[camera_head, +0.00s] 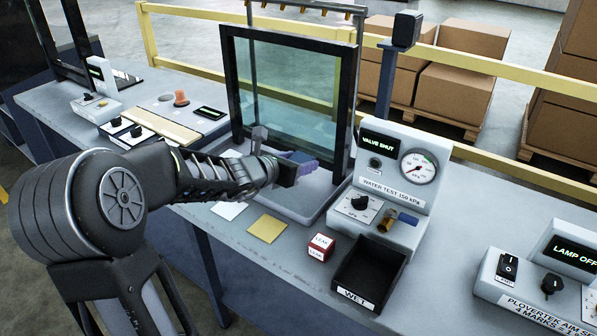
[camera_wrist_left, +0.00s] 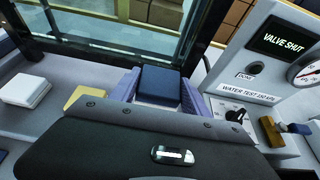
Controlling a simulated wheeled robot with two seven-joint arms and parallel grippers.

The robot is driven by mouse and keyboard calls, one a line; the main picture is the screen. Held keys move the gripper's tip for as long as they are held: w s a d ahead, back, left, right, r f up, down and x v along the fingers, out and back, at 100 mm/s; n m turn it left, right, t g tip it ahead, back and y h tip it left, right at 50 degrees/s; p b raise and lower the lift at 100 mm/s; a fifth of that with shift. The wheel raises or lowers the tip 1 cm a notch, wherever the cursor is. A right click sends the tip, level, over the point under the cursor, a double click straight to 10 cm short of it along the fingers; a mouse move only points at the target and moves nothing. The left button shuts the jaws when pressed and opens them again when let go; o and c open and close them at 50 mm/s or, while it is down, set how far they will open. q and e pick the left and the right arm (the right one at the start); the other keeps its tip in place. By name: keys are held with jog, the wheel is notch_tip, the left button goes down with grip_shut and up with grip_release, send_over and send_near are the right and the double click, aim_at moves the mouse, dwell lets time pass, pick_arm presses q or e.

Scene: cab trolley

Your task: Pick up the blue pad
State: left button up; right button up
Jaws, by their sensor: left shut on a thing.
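The blue pad (camera_wrist_left: 160,86) sits between the two pale purple fingers of my left gripper (camera_wrist_left: 160,92) in the left wrist view. The left gripper is shut on it. In the head view my left gripper (camera_head: 302,165) is above the grey tray (camera_head: 296,211) in front of the glass-panelled frame. The pad is hard to pick out from the fingers there. My right gripper is not in view.
The valve panel (camera_head: 388,170), a red-and-white LEAK block (camera_head: 320,247) and a black WET bin (camera_head: 368,274) are to the right. The glass frame (camera_head: 290,90) stands behind the gripper.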

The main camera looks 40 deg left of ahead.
pick_arm(q)
jog(key=shift+r, duration=0.6)
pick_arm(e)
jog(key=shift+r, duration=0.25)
